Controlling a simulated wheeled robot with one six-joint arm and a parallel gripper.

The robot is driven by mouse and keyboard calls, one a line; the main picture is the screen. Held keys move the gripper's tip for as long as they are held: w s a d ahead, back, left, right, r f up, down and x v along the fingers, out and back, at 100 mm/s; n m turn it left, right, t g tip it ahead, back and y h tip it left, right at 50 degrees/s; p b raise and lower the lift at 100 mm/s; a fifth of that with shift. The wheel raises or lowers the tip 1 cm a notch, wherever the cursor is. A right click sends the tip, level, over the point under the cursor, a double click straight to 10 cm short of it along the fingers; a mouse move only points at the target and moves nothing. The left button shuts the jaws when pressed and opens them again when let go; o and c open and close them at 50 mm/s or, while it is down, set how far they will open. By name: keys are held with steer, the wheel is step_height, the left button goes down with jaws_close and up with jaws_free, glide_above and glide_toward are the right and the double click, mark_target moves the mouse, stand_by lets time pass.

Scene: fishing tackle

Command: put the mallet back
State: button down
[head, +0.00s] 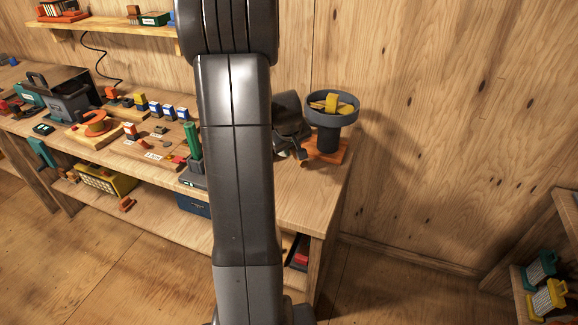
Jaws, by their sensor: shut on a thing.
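My gripper (301,152) shows only in part, behind my arm, low over the right end of the workbench. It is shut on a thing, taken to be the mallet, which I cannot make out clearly. Right beside the gripper stands a dark grey post with a round dish on top (345,117), on an orange base (332,155). Yellow pieces (333,103) lie in the dish. I cannot tell whether the gripper touches the base. My arm hides the bench behind it.
The workbench (300,192) is bare at its front right. Left of my arm stand a green upright piece (193,142), a round orange thing on a wooden board (97,123) and several small blocks. A yellow crate (104,180) sits on the lower shelf. A rack (515,290) stands at right.

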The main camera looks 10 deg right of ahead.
mark_target(303, 163)
step_height(303, 163, down, 8)
steer(key=shift+f+b, duration=0.25)
steer(key=shift+b, duration=0.6)
steer(key=shift+f, duration=0.1)
steer(key=c, duration=1.3)
jaws_free()
steer(key=shift+s, duration=0.1)
steer(key=shift+o, duration=0.2)
steer(key=shift+a+r, duration=0.1)
steer(key=shift+r, duration=0.15)
steer(key=p+v, duration=0.1)
steer(key=v, duration=1)
steer(key=shift+s+r, duration=0.2)
steer(key=shift+r, duration=0.1)
steer(key=shift+a, duration=0.1)
